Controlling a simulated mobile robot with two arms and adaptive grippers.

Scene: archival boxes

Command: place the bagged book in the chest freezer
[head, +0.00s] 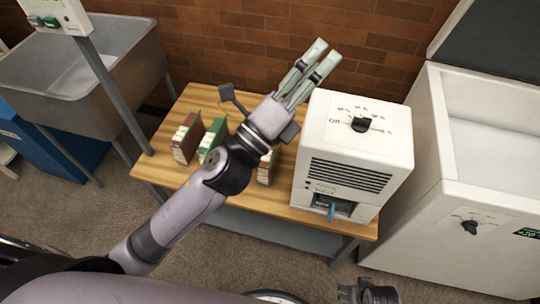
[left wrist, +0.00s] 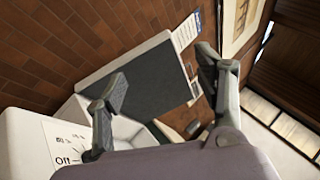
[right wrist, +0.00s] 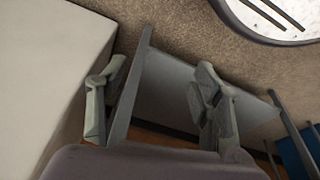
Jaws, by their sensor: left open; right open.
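The white chest freezer (head: 440,205) stands at the right with its dark lid (head: 500,40) raised; its pale interior is partly visible. The lid also shows in the left wrist view (left wrist: 150,80). A red book (head: 187,138) and a green book (head: 213,140) stand upright on the wooden table (head: 290,215). A third book (head: 267,168) is partly hidden by my left arm. I cannot tell whether any book is bagged. My left gripper (head: 325,52) is open and empty, above the table's back edge. My right gripper (head: 366,292) is open and empty, low in front of the table.
A white machine (head: 350,150) with a dial and a blue piece (head: 331,212) in its front slot fills the table's right end, beside the freezer. A metal sink (head: 85,75) and a blue bin (head: 60,135) are at the left. A brick wall (head: 240,45) stands behind.

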